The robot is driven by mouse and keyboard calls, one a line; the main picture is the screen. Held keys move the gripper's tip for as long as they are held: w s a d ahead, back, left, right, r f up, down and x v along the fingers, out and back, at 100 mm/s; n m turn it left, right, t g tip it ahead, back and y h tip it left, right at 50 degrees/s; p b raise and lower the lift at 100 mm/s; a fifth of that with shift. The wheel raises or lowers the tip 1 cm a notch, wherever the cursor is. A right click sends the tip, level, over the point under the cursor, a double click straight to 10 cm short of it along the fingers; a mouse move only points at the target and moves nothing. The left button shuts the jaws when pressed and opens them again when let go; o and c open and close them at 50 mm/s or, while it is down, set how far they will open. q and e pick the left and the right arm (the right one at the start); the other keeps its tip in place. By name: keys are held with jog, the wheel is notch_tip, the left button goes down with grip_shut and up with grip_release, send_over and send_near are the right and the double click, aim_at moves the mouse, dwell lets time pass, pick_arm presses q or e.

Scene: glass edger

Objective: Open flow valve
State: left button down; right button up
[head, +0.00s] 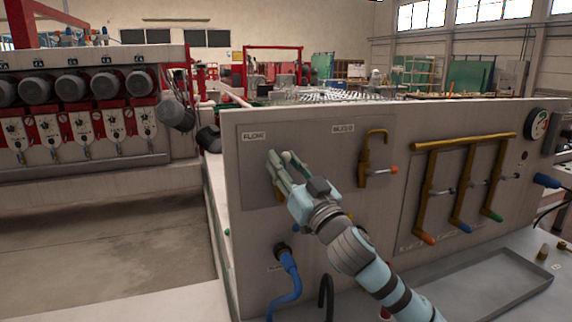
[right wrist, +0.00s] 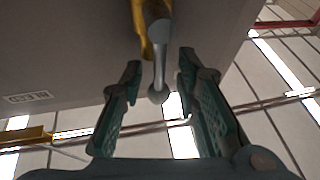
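The flow valve sits on the grey panel (head: 242,180) below the label "FLOW" (head: 254,136). In the head view my right gripper (head: 280,157) covers most of it. In the right wrist view the valve's silver lever (right wrist: 159,50) with a round end shows beside a yellow pipe (right wrist: 138,25). My right gripper (right wrist: 160,75) is open there, its two green-padded fingers on either side of the lever, with gaps visible on both sides. My left gripper is not in view.
Right of my gripper is another yellow valve pipe (head: 364,160) with an orange-tipped lever. Further right are several yellow pipes with coloured handles and a gauge (head: 538,125). A grey tray (head: 470,290) lies at the lower right.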

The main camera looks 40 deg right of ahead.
jog(key=v, duration=0.7)
jog(key=shift+s, duration=0.2)
jog(key=shift+f, duration=0.15)
dwell(0.5)
